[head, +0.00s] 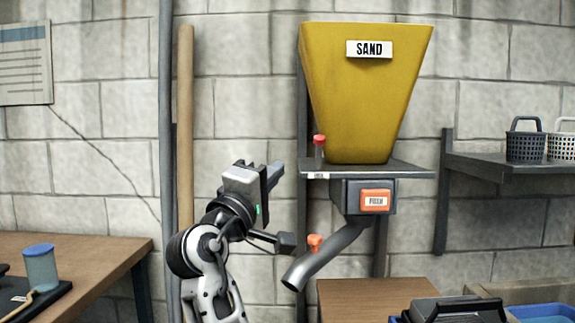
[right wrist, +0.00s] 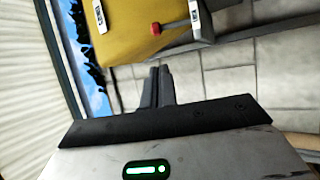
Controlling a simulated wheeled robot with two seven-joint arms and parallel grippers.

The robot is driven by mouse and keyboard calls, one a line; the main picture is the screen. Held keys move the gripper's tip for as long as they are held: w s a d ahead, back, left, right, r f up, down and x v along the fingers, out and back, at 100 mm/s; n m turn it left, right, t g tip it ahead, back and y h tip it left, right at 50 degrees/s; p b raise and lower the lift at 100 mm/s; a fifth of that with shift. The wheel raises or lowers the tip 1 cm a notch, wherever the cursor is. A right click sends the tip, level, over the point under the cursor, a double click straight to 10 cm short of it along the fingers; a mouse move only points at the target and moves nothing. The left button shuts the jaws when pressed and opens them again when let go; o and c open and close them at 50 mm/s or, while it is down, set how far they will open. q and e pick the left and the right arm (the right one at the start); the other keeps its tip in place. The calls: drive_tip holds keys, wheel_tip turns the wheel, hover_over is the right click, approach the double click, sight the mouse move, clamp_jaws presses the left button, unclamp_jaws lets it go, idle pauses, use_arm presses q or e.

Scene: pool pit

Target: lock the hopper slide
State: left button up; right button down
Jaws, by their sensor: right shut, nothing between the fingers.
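The yellow hopper (head: 365,95), labelled SAND, stands on a grey shelf plate (head: 415,172) against the block wall. A red-topped upright pin (head: 319,146) stands on the plate at the hopper's left, above a small white label too small to read. It also shows in the right wrist view as a red knob on a grey stem (right wrist: 156,28). Under the plate is a grey box with an orange button (head: 376,200). My right gripper (head: 275,172) is left of the plate, apart from the pin; its fingers (right wrist: 161,72) are together and empty. My left gripper is out of view.
A grey spout (head: 325,256) with an orange knob (head: 315,242) slopes down left below the box, close to my right arm. A wooden pole (head: 186,120) stands behind the arm. A shelf with baskets (head: 525,144) is right. Wooden tables stand low on both sides.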

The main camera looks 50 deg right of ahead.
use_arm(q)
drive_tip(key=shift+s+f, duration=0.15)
use_arm(e)
drive_tip(key=shift+v, duration=1.05)
